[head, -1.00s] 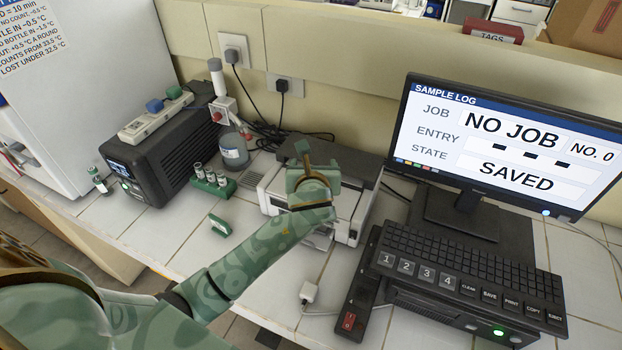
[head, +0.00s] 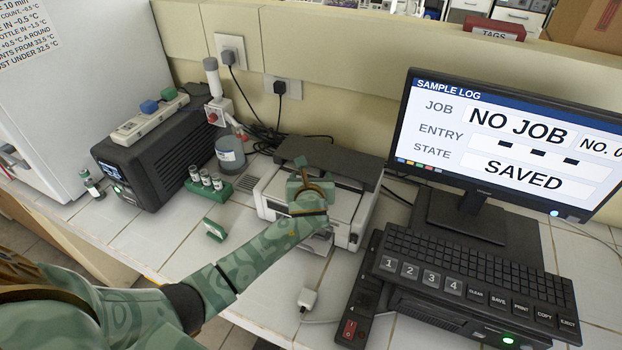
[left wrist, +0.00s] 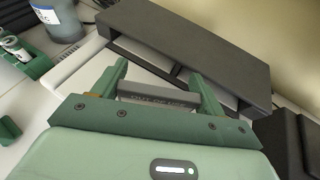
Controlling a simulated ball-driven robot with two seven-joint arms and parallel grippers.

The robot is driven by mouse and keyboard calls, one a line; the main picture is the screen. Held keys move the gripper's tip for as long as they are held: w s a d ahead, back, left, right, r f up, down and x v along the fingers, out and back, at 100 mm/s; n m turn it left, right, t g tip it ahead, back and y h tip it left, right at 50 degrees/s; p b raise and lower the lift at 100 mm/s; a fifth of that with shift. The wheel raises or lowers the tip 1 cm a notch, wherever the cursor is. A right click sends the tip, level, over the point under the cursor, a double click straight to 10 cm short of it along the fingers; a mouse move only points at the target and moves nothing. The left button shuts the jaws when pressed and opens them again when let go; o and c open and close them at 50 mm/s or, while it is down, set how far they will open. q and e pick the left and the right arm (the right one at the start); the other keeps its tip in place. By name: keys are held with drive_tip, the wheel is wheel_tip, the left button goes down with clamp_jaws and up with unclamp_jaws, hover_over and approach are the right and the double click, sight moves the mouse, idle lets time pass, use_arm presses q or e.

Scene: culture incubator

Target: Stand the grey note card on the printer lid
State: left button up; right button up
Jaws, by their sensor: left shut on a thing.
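The grey note card (left wrist: 155,97) shows in the left wrist view as a grey bar with faint dark lettering. My left gripper (left wrist: 158,84) is shut on it, with one green finger at each end. In the head view my left gripper (head: 309,190) is over the white printer (head: 272,190), and its hand hides the card and part of the printer top. The dark grey raised rear part of the printer (head: 330,160) lies just behind the hand; it also shows beyond the fingers in the left wrist view (left wrist: 190,45). I cannot tell whether the card touches the lid. My right gripper is not in view.
A monitor (head: 500,140) and a keyboard (head: 470,265) stand right of the printer. A green rack of vials (head: 207,184), a bottle (head: 230,155) and a black unit (head: 160,150) stand to its left. A small green piece (head: 214,229) lies on the tiles. A white plug (head: 308,298) lies in front.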

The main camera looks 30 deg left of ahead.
use_arm(q)
drive_tip(key=o, duration=1)
drive_tip(key=shift+f, duration=0.15)
drive_tip(key=shift+c, duration=0.2)
drive_tip(key=shift+s+r, duration=0.1)
drive_tip(key=shift+r, duration=0.15)
drive_tip(key=p+v, duration=0.2)
drive_tip(key=v, duration=0.9)
drive_tip(key=shift+s+d+p, duration=0.2)
drive_tip(key=shift+s+p, duration=0.15)
drive_tip(key=shift+p, duration=0.05)
